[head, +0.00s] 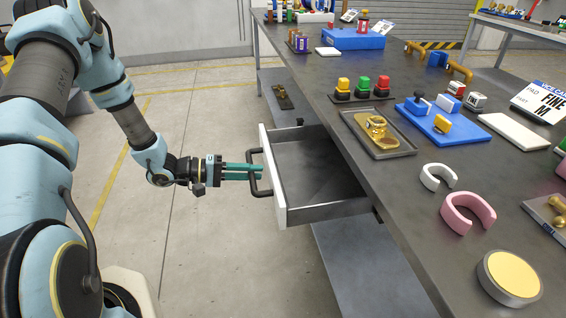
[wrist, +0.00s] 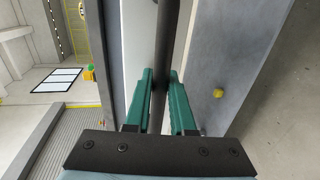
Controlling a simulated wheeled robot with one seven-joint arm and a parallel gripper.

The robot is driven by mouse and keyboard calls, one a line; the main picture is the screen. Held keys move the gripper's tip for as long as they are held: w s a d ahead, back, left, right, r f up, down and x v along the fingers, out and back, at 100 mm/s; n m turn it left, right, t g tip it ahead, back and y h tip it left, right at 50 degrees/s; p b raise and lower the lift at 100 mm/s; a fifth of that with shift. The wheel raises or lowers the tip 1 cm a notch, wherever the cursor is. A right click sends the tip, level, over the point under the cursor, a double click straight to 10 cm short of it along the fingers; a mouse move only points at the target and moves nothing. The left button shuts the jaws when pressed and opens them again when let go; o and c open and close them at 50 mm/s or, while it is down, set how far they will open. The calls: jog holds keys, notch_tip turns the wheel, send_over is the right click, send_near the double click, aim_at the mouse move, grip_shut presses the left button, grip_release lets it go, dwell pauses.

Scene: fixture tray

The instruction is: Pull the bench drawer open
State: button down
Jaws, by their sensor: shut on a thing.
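The bench drawer (head: 275,190) stands pulled out from the side of the grey bench (head: 345,100), and its empty grey inside shows. Its dark bar handle (head: 252,175) is on the white front panel. My gripper (head: 258,172) has its green fingers shut on the handle, reaching it from the left. In the wrist view the dark handle bar (wrist: 168,50) runs between the two green fingers (wrist: 162,100), with the pale drawer front behind it.
The bench top holds a tray with a gold part (head: 377,133), a blue fixture (head: 440,122), coloured buttons (head: 363,88), a white ring (head: 438,177), a pink ring (head: 468,212) and a yellow-topped disc (head: 510,277). A lower shelf (head: 365,265) lies under the drawer.

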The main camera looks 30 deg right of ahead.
jog(key=f+v, duration=0.2)
jog(key=v, duration=0.7)
jog(key=shift+a+p, duration=0.25)
jog(key=shift+p, duration=0.2)
jog(key=shift+w, duration=0.1)
jog(key=c, duration=0.8)
grip_release()
jog(key=shift+o, duration=0.2)
jog(key=b+v, duration=0.2)
jog(key=v, duration=0.8)
jog(key=shift+w+a, duration=0.2)
jog(key=shift+a, duration=0.1)
jog(key=shift+r, duration=0.1)
